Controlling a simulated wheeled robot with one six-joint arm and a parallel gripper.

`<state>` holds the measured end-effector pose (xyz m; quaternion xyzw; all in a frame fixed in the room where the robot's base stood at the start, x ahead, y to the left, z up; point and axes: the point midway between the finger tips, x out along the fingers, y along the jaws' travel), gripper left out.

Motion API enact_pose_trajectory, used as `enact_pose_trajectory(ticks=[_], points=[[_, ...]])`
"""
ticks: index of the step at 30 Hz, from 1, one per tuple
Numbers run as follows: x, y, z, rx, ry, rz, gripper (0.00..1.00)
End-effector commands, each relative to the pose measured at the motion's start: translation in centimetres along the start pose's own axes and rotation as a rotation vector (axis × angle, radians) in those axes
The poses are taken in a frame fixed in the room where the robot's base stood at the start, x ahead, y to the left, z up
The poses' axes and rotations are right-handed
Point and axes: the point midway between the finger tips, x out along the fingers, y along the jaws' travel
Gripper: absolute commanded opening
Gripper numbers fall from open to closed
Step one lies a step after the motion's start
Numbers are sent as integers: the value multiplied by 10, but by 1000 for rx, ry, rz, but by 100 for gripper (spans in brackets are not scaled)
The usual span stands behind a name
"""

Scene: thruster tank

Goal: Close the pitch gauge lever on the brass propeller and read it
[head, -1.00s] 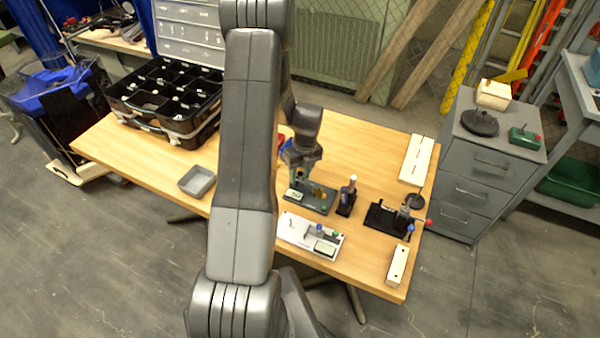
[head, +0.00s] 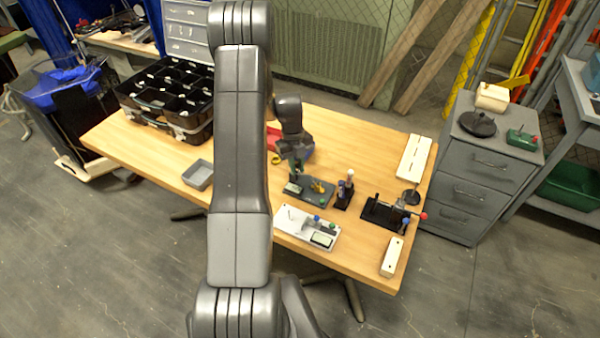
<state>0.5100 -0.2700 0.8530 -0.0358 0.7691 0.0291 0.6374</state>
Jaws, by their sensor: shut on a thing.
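The pitch gauge is a dark grey-green plate (head: 322,202) on the wooden table. The small brass propeller (head: 318,187) sits on the plate. A pale readout (head: 292,188) is at its left end, too small to read. My gripper (head: 296,164) is at the left rear of the plate, pointing down. It is shut around a green upright part there, which looks like the gauge lever. The fingers and dark wrist hide most of this part, so its exact angle cannot be told.
A white-based instrument (head: 295,222) stands in front of the gauge. A black holder (head: 343,195) with small bottles is close on its right, then a black fixture (head: 385,212) with a red knob. A grey tray (head: 198,175) lies left of my arm.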

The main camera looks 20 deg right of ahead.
Motion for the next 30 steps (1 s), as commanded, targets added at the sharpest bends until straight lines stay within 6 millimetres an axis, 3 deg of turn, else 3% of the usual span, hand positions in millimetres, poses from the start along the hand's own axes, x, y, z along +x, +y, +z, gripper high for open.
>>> enact_pose_trajectory(ticks=[13, 14, 16, 25, 30], points=[[-1, -1, -2, 6, 37, -28, 0], [-1, -1, -2, 6, 37, -28, 21], [-1, -1, -2, 7, 37, -27, 35], [-1, -1, -2, 7, 36, -27, 36], [-16, 0, 0, 7, 33, -28, 36]])
